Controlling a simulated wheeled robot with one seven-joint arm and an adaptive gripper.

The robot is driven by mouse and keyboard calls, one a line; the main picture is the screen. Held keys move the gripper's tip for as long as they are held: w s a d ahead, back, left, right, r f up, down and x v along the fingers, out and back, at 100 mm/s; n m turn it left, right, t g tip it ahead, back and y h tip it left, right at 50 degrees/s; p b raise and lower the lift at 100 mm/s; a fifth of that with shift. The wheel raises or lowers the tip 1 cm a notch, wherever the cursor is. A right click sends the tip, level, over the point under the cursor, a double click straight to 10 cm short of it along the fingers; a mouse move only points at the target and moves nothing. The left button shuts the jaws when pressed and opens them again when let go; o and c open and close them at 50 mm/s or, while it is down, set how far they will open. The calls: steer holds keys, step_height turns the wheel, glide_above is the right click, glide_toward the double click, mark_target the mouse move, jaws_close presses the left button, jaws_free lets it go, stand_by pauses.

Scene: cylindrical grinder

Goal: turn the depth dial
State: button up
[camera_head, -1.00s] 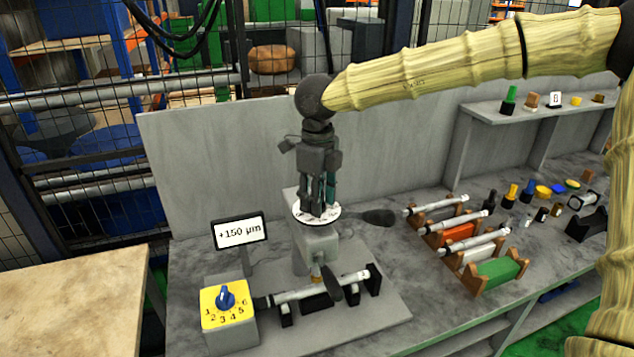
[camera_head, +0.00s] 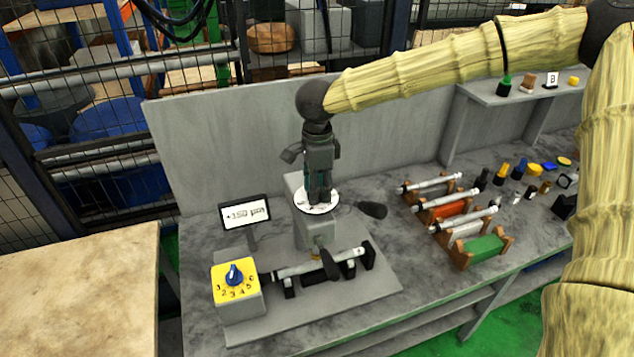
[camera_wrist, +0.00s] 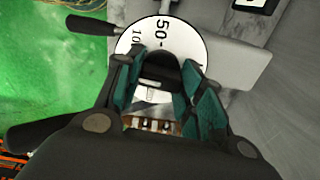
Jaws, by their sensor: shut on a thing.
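The depth dial (camera_head: 304,207) is a white disc with black graduations on top of the grey grinder head. In the wrist view the white dial face (camera_wrist: 190,42) shows the marks 50 and 10. My gripper (camera_head: 318,198) points straight down over the dial, its fingers shut on the dial's knob. The wrist view shows the teal-lined fingers (camera_wrist: 160,95) on either side of the dark knob, which they largely hide. A dark handle (camera_head: 371,210) sticks out to the right of the dial. The display (camera_head: 245,212) reads about +150 µm, slightly blurred.
A yellow box with a blue selector knob (camera_head: 235,275) stands at the front left. A shaft (camera_head: 320,262) lies in the grinder's supports below the dial. Racks with shafts (camera_head: 448,207) and several small parts stand to the right. A grey panel (camera_head: 220,135) rises behind.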

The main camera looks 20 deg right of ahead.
steer(key=shift+n, duration=0.6)
steer(key=o, duration=1)
steer(key=shift+r, duration=0.1)
step_height(320, 180, up, 12)
stand_by(0.4)
